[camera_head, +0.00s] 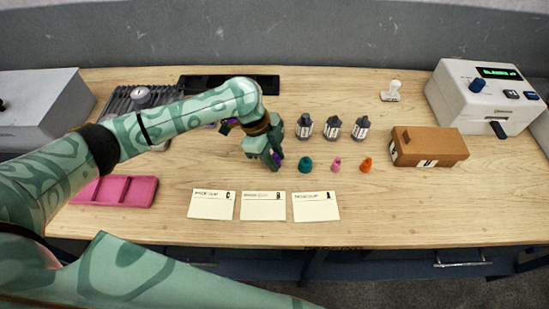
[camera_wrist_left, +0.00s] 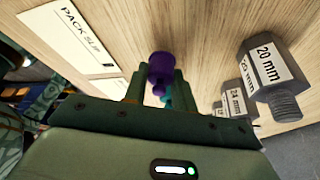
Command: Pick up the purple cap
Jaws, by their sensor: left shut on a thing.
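The purple cap (camera_wrist_left: 160,66) is between the fingertips of my left gripper (camera_wrist_left: 158,82) in the left wrist view. In the head view a small purple part of the cap (camera_head: 277,158) shows at the fingertips of my left gripper (camera_head: 274,162), left of the teal cap (camera_head: 305,164). The gripper is shut on the purple cap, close over the wooden table; I cannot tell whether the cap touches the wood. My right gripper is not in view.
A pink cap (camera_head: 336,164) and an orange cap (camera_head: 366,165) stand to the right. Grey threaded plugs (camera_head: 333,128) stand behind the caps. Pack slips (camera_head: 263,206) lie in front. A brown box (camera_head: 428,147) is at right, a pink tray (camera_head: 118,191) at left.

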